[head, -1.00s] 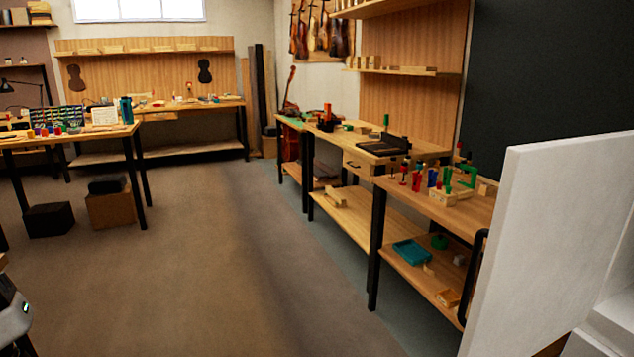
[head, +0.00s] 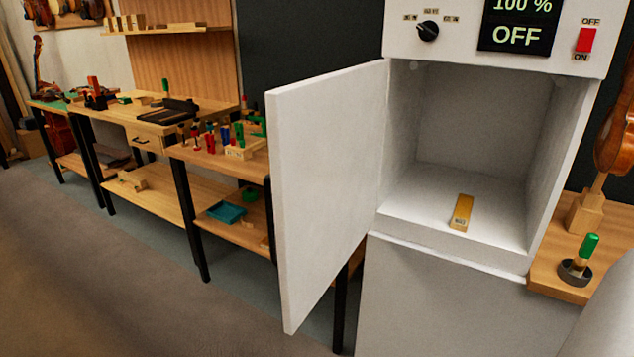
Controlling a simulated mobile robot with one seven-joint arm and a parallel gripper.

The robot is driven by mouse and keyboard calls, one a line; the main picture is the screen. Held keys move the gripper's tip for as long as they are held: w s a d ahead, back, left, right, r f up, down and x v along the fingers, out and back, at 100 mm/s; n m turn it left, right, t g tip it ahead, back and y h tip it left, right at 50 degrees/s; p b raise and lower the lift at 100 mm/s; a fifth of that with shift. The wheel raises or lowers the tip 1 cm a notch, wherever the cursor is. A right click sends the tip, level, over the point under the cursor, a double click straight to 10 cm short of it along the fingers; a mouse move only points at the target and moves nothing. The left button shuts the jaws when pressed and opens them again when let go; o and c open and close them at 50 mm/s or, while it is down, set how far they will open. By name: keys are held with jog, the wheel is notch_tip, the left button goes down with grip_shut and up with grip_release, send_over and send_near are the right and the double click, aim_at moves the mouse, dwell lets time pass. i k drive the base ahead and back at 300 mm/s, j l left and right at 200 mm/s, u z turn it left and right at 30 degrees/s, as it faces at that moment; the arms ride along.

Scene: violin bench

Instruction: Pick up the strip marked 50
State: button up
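A small yellow-brown wooden strip (head: 461,213) lies on the floor of an open white cabinet (head: 400,232). It has a pale label on its near end, too small to read, so I cannot tell whether it is marked 50. Nothing else lies in the chamber. My gripper is not in view.
The cabinet's white door (head: 325,190) stands wide open to the left, jutting into the room. A panel above has a black knob (head: 428,31), a display reading 100 % and OFF (head: 516,36), and a red switch (head: 586,40). A green-handled tool (head: 589,246) stands right. Floor at left is clear.

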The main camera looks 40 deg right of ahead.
aim_at(462, 214)
jog(key=i+j, duration=0.25)
jog(key=i, duration=0.25)
jog(key=i+j, duration=0.3)
jog(key=i, duration=0.15)
jog(key=i+j+z, duration=0.1)
jog(key=i+j, duration=0.2)
jog(key=i, duration=0.15)
jog(key=i+j+z, duration=0.15)
jog(key=i+j, duration=0.15)
jog(key=i, duration=0.15)
jog(key=z, duration=2.45)
jog(key=i+l, duration=0.1)
jog(key=l, duration=0.5)
jog(key=l+u, duration=0.15)
jog(key=u, duration=1.05)
